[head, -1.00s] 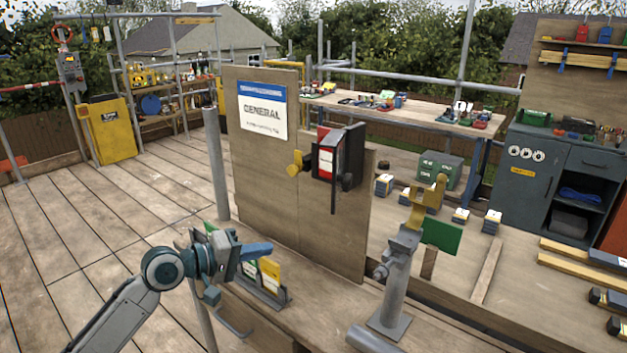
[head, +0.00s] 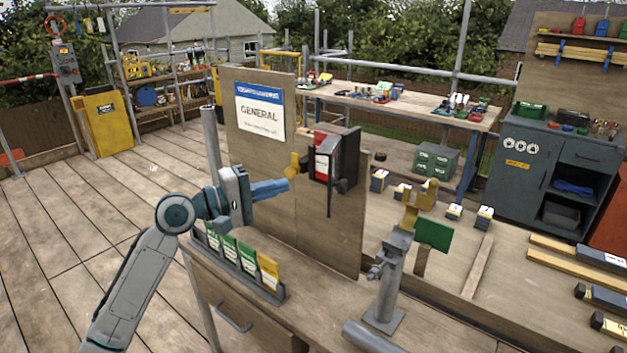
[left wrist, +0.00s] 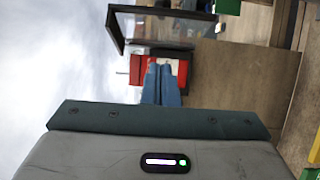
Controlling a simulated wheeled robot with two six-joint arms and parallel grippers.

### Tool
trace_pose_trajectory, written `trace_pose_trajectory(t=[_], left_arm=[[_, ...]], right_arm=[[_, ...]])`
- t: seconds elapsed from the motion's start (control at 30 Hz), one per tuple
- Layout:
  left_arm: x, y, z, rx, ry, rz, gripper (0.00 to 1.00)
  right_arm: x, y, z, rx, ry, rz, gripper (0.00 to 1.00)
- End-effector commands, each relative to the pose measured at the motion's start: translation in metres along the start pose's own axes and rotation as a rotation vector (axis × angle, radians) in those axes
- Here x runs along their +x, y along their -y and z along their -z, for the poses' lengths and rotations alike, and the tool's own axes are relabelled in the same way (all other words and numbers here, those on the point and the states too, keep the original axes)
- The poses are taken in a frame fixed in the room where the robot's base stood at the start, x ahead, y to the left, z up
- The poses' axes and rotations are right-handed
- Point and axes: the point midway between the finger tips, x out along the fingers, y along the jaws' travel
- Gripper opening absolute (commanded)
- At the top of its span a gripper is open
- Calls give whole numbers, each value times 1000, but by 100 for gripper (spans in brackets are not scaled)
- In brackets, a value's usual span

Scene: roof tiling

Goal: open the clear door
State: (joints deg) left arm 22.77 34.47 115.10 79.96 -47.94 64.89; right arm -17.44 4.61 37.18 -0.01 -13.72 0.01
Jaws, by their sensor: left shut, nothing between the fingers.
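A red box (head: 322,158) with a white label is fixed to the wooden board, below and right of the GENERAL sign. The clear door (head: 347,162) has a dark frame. It seems to stand out at an angle on the box's right side, though its exact opening is unclear. The left wrist view shows its dark frame (left wrist: 116,30) beyond the red box (left wrist: 146,68). My left gripper (head: 287,186) is shut and empty, with blue fingers pointing toward the box from the left. In the left wrist view the fingertips (left wrist: 160,70) overlap the red box; contact is unclear. My right gripper is not visible.
A yellow knob (head: 293,166) sits at the box's left, just above my left fingertips. A rack of green and yellow cards (head: 240,262) stands on the bench below. A grey post with a yellow top (head: 395,262) stands right of the board. A grey pole (head: 213,150) rises at left.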

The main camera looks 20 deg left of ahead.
Motion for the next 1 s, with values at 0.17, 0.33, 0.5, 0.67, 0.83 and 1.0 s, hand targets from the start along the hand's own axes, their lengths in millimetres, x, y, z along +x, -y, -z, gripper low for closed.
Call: trace_pose_trajectory(t=[0.17, 0.33, 0.5, 0.67, 0.83, 1.0], left_arm=[[24, -3, -1, -4, 3, -3, 0], [48, -3, -1, -3, 2, -2, 0], [62, -3, -17, -2, 2, 0, 0], [70, -1, -26, -1, 0, 0, 0], [73, 0, -28, 1, -1, 2, 0], [73, 1, -28, 1, -2, 2, 0]], right_arm=[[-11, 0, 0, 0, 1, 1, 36], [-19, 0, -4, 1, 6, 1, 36], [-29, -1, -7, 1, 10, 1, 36], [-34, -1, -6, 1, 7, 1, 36], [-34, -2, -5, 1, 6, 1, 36], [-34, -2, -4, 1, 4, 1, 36]])
